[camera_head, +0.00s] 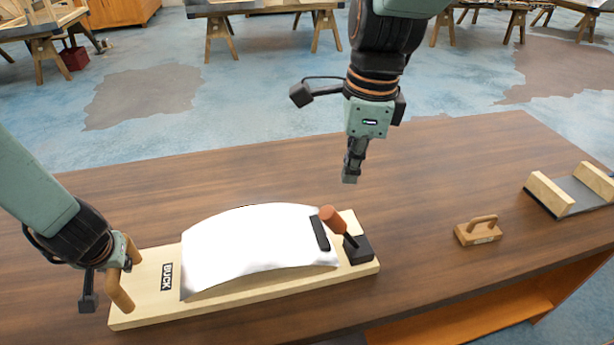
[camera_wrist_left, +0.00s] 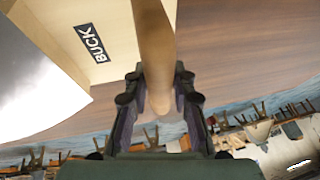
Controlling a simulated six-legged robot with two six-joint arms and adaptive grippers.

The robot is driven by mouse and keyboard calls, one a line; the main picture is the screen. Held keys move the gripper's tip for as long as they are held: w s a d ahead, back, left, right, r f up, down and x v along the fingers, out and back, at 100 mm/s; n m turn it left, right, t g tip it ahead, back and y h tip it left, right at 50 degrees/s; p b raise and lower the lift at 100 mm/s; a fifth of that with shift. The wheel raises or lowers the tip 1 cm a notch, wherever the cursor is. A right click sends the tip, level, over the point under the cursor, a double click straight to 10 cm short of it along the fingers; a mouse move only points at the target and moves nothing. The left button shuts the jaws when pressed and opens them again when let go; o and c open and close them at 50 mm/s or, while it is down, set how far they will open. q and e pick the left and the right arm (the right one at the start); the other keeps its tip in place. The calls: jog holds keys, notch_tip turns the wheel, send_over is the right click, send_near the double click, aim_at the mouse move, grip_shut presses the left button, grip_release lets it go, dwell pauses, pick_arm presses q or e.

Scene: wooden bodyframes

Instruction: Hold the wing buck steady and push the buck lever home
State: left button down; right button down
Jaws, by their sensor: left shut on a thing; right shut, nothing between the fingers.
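The wing buck (camera_head: 145,300) is a pale wooden board with a curved white panel (camera_head: 255,245) on top, lying on the table; its "BUCK" label also shows in the left wrist view (camera_wrist_left: 92,42). My left gripper (camera_head: 125,262) is shut on the wooden handle (camera_head: 120,290) at the buck's left end; the handle shows between the fingers in the left wrist view (camera_wrist_left: 155,60). The buck lever (camera_head: 333,219), with an orange-brown knob on a dark stem, leans up-left from a black base at the buck's right end. My right gripper (camera_head: 350,178) is shut and empty, above and apart from the lever.
A wooden sanding block with a handle (camera_head: 478,231) sits on the table to the right. A grey cradle with wooden rails (camera_head: 572,192) stands further right. The brown table (camera_head: 430,160) is clear behind the buck. Trestle benches stand in the background.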

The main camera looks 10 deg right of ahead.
pick_arm(q)
jog(key=shift+s+f, duration=0.3)
jog(key=shift+s, duration=0.05)
jog(key=c, duration=1.6)
grip_release()
jog(key=o, duration=0.6)
jog(key=shift+w+a, duration=0.25)
jog(key=shift+w, duration=0.05)
jog(key=shift+c, duration=0.2)
jog(key=shift+d, duration=0.1)
pick_arm(e)
jog(key=shift+w+a, duration=0.1)
jog(key=shift+a, duration=0.1)
pick_arm(q)
jog(key=shift+d+r, duration=0.15)
jog(key=shift+r, duration=0.05)
pick_arm(e)
jog(key=shift+d, duration=0.2)
pick_arm(q)
jog(key=v, duration=1.1)
jog(key=shift+s+r, duration=0.25)
jog(key=shift+r, duration=0.1)
pick_arm(e)
jog(key=shift+a, duration=0.15)
pick_arm(q)
jog(key=shift+d, duration=0.1)
